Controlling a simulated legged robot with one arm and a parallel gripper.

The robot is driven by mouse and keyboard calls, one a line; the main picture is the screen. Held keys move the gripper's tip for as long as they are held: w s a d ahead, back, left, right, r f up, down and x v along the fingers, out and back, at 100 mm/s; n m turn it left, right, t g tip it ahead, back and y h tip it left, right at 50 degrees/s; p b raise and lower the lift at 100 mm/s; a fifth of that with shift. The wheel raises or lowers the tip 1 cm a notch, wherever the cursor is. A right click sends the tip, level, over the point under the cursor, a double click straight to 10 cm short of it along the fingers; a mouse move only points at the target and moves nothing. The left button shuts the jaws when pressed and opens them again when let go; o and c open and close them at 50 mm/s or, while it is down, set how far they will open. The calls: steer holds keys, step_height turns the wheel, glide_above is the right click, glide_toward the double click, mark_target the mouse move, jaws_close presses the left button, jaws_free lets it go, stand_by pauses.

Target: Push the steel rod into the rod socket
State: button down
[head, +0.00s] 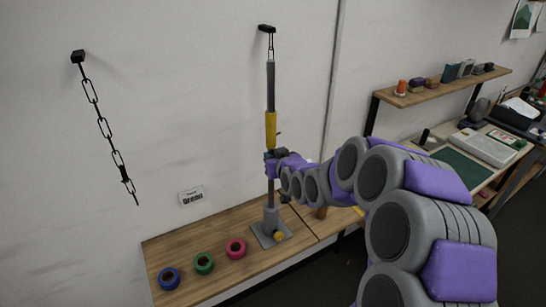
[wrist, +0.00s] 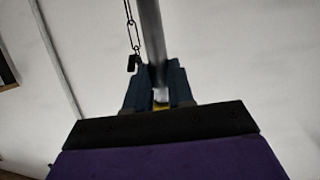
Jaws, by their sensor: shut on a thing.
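The steel rod (head: 270,85) stands upright in front of the wall, dark grey with a yellow band (head: 270,130) around its middle. My gripper (head: 273,160) is shut on the rod below the yellow band. In the wrist view the rod (wrist: 152,35) runs up from between my dark jaws (wrist: 159,88). The rod socket (head: 270,218) is a grey upright tube on a square base plate with a yellow knob, on the bench. The rod's lower part lines up with the socket; how deep it sits in it I cannot tell.
A wall bracket (head: 267,28) with a short chain is above the rod's top; whether they touch is unclear. Another chain (head: 103,125) hangs at left. Blue, green and pink tape rolls (head: 203,263) lie on the wooden bench (head: 210,230). A shelf (head: 440,87) and desk are at right.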

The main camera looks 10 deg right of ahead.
step_height(320, 180, down, 9)
steer(key=b, duration=0.3)
steer(key=shift+b, duration=0.35)
stand_by(2.9)
steer(key=c, duration=0.9)
jaws_free()
steer(key=shift+r, duration=0.1)
steer(key=shift+s, duration=0.1)
steer(key=b+v, duration=0.8)
steer(key=v, duration=0.9)
steer(key=shift+s, duration=0.1)
